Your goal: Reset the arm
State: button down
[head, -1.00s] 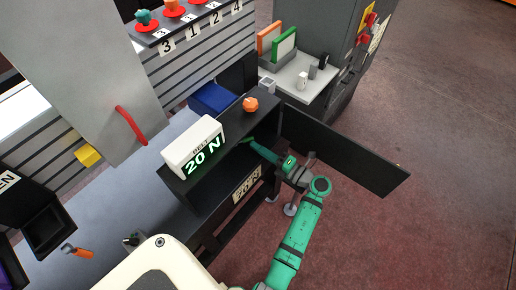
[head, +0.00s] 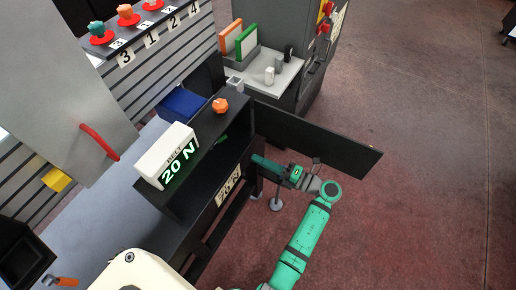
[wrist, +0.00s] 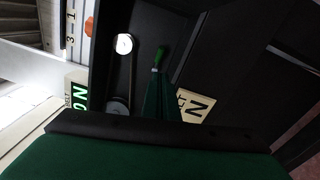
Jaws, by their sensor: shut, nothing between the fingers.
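My green arm reaches in from the lower right in the head view. My gripper (head: 256,160) is shut and empty, at the open front of the black cabinet (head: 189,205). It also shows in the wrist view (wrist: 159,82) as a narrow green wedge. A small green handle (head: 221,139) lies inside the cabinet, apart from the fingertips in the head view. The handle also shows in the wrist view (wrist: 160,55), just beyond the fingertips.
The cabinet's black door (head: 318,144) stands open, close behind my arm. A white "20 N" display (head: 168,154) and an orange knob (head: 220,105) sit on top of the cabinet. Open floor (head: 430,190) lies to the right.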

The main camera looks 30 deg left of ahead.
jog(key=shift+d, duration=0.1)
jog(key=s+d+r+m+t+h, duration=0.1)
jog(key=s+d+r+m+t, duration=0.3)
jog(key=m+t, duration=0.6)
jog(key=s+d+r+m+t+h, duration=0.1)
jog(key=s+d+r+m+t, duration=0.2)
jog(key=s+d+m+t, duration=0.5)
jog(key=s+d+f+m+h, duration=0.2)
jog(key=s+d+m+h, duration=1.2)
jog(key=m, duration=0.7)
jog(key=shift+s+f+m+g+h, duration=0.35)
jog(key=shift+s+h, duration=0.3)
jog(key=shift+h, duration=0.55)
jog(key=shift+a, duration=0.1)
